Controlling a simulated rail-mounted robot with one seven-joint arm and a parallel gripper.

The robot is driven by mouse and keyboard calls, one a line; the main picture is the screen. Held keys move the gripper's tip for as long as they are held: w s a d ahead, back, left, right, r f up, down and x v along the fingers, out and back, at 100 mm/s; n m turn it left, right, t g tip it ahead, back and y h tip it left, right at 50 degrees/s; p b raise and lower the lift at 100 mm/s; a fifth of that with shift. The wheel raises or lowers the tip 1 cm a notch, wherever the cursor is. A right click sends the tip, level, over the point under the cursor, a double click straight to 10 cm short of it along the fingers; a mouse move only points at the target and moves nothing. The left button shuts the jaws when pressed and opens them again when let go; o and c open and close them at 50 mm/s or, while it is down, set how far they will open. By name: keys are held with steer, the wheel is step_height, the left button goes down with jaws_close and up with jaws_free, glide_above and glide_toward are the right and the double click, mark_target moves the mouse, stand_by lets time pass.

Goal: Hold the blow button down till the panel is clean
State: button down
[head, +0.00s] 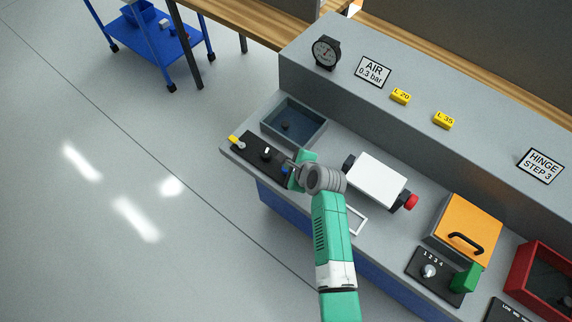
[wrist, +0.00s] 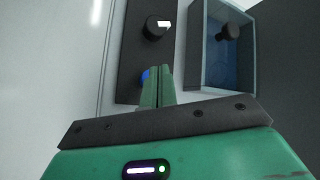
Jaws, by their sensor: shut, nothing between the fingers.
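A black control box (head: 251,150) on the bench's left end carries a yellow-tipped lever, a dark knob (head: 266,152) with a white mark and a blue button (head: 285,170). In the wrist view the blue button (wrist: 145,76) shows just left of my fingertips, partly hidden by them. My gripper (head: 291,173) is shut and empty, its green fingers (wrist: 158,70) over the box's near end. I cannot tell whether they touch or press the button. A white panel (head: 376,180) sits between dark end mounts to the right; I see no dirt on it at this size.
A grey-blue tray (head: 317,137) with a dark knob inside lies behind the box. A gauge (head: 326,52) and an AIR 0.3 bar sign (head: 373,71) stand on the ledge. A red knob (head: 411,202) and an orange lidded box (head: 468,228) are to the right.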

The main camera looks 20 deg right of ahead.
step_height(320, 180, up, 5)
steer(key=p, duration=0.5)
stand_by(0.3)
stand_by(0.4)
